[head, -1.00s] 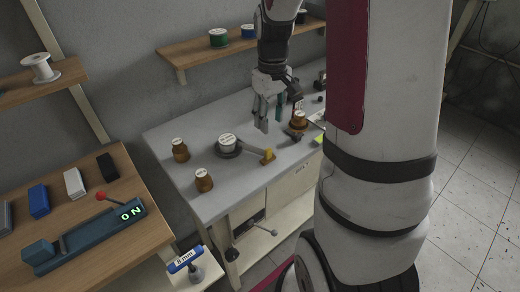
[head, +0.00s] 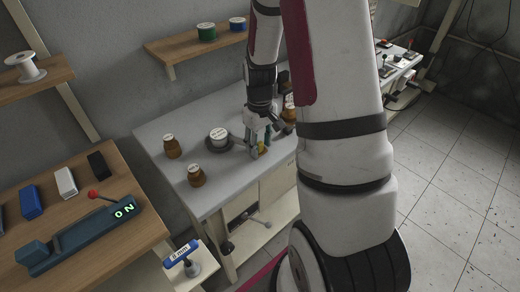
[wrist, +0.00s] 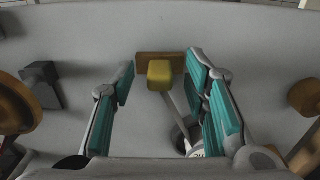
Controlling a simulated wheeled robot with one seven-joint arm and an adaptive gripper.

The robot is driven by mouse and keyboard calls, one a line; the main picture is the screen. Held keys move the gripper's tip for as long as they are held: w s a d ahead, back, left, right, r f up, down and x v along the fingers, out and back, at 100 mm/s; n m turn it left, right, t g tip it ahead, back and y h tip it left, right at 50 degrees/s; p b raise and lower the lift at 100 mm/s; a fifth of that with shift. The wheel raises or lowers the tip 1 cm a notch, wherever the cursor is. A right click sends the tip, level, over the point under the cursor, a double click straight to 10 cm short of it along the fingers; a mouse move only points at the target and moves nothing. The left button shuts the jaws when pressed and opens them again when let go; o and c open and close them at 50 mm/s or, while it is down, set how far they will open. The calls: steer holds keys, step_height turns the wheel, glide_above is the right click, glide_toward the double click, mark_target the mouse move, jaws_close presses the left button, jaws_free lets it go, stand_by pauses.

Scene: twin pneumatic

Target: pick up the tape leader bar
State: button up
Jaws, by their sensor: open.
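The tape leader bar (wrist: 159,75), a yellow block with a brown strip behind it, sits at the end of a pale tape in the wrist view. The tape runs back to a reel with a white label, partly hidden behind my right finger; the reel (head: 219,139) shows whole in the head view. My gripper (wrist: 160,80) is open, with its teal-padded fingers on either side of the bar and apart from it. In the head view my gripper (head: 259,141) is low over the grey table and hides most of the bar.
Brown jars (head: 172,148) (head: 195,176) stand left of the reel on the grey table (head: 218,195). A dark block (wrist: 42,86) and brown round things lie outside my fingers. A wooden bench (head: 95,225) with a lever device marked ON is at left.

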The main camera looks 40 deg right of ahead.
mark_target(260, 143)
jaws_close()
stand_by(0.3)
steer(key=shift+r, duration=0.4)
step_height(260, 143, up, 3)
steer(key=shift+s, duration=0.1)
steer(key=s+a+p, duration=0.2)
steer(key=s+a, duration=0.1)
steer(key=s, duration=0.4)
steer(key=s+a+r+p, duration=0.1)
steer(key=s+a+p, duration=0.2)
steer(key=s, duration=0.4)
steer(key=shift+s+r, duration=0.15)
steer(key=shift+s, duration=0.15)
